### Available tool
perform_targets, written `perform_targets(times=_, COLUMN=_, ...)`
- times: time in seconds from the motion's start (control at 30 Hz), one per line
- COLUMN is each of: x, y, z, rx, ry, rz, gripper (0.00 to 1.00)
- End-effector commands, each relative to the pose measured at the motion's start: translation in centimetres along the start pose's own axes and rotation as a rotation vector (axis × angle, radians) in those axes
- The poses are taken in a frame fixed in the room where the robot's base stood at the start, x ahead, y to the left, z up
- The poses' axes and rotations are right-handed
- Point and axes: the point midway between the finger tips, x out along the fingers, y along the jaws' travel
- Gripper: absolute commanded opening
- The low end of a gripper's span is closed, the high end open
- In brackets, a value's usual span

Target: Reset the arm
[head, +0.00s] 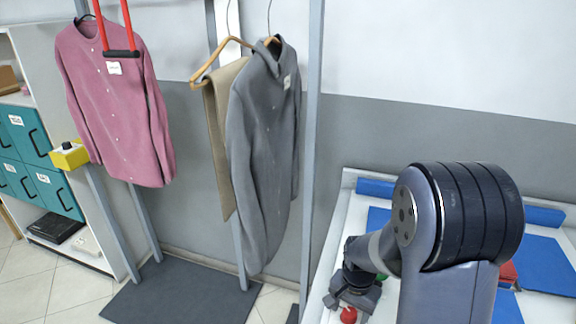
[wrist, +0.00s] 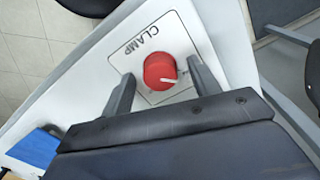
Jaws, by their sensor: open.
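My arm (head: 440,230) reaches over a white table at the right of the head view. My gripper (wrist: 161,67) is open, with one finger on each side of a red knob (wrist: 159,72) in the wrist view. The knob has a white pointer line and sits on a white panel marked CLAMP. Gaps show between the knob and both fingers; I cannot tell how high the fingers are above the panel. In the head view the red knob (head: 348,315) shows just below my gripper (head: 352,296), whose fingers are hard to make out there.
The white table (head: 328,255) carries blue pads (head: 547,262). A pink shirt (head: 115,105) and a grey shirt (head: 263,150) hang to the left beside grey posts. Teal drawers (head: 25,130) stand at the far left. A dark mat (head: 180,292) lies on the floor.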

Motion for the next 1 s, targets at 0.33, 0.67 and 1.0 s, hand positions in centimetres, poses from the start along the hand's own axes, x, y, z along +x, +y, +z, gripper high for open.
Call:
perform_targets(times=0.33, x=-0.2, y=0.0, z=0.0, rx=0.275, ry=-0.001, rz=0.001, gripper=0.58)
perform_targets(times=0.67, x=-0.3, y=0.0, z=0.0, rx=0.491, ry=0.001, rz=-0.001, gripper=0.58)
perform_targets(times=1.0, x=-1.7, y=0.0, z=0.0, rx=0.485, ry=-0.001, rz=0.001, gripper=0.58)
